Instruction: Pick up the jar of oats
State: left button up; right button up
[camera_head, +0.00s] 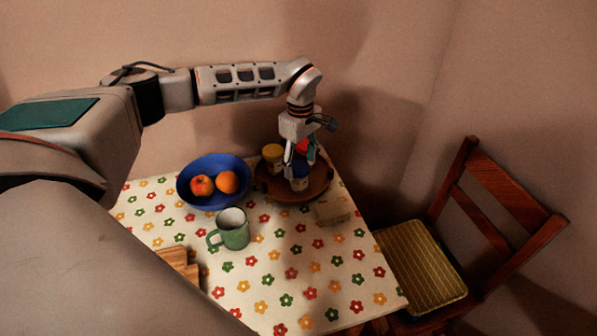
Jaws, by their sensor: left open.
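Several small jars stand close together on a round brown tray (318,190) at the back right of the table. The fingers partly hide the blue and red jars. My right gripper is not in view.
A blue bowl (186,190) with fruit stands left of the tray. A green mug (234,236), a small pale block (333,210) and a wooden board (178,258) are nearer. The flowered tablecloth's front right is clear. A wooden chair (425,265) stands at right.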

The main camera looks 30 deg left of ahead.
aim_at(299, 179)
pick_arm(q)
notch_tip(299, 179, down, 3)
jog(key=shift+s+r, duration=0.1)
jog(key=shift+r, duration=0.1)
jog(key=f, duration=0.4)
jog(key=shift+a+f, duration=0.35)
jog(key=shift+f, duration=0.05)
jog(key=shift+c, duration=0.4)
jog(key=shift+w, duration=0.2)
jog(key=c, duration=1.4)
jog(key=shift+r, duration=0.1)
